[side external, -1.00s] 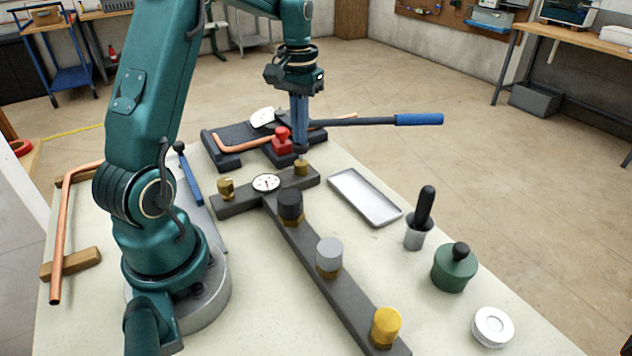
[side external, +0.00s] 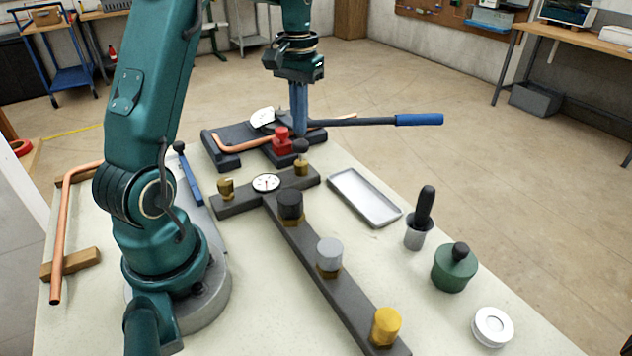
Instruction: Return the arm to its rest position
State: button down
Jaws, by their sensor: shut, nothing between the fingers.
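My arm is dark green and rises from a round grey base on the pale bench. My gripper (side external: 299,133) points straight down with its blue fingers closed together and empty. Its tips are just above or behind a small black-topped piece (side external: 300,147) that stands on a brass fitting (side external: 301,167); the exact gap is hard to tell. The fitting sits at the far right end of the dark T-shaped manifold (side external: 320,264).
The manifold carries a round gauge (side external: 266,182) and black (side external: 290,204), grey (side external: 329,254) and yellow (side external: 386,325) caps. A pipe bender (side external: 225,150) with a red block (side external: 282,141) and a long blue-ended handle (side external: 418,119) stands close behind my gripper. A metal tray (side external: 365,197) lies right.

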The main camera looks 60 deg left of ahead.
jog(key=shift+w+d, duration=0.1)
jog(key=shift+d, duration=0.05)
jog(key=s+d+r+m+t, duration=0.35)
jog(key=d+r, duration=0.45)
jog(key=d, duration=0.4)
jog(key=s+d+f+m+t, duration=0.2)
jog(key=s+d+f, duration=0.2)
jog(key=s, duration=0.5)
jog(key=shift+s+d+f, duration=0.35)
jog(key=shift+d, duration=0.85)
jog(key=shift+m, duration=0.25)
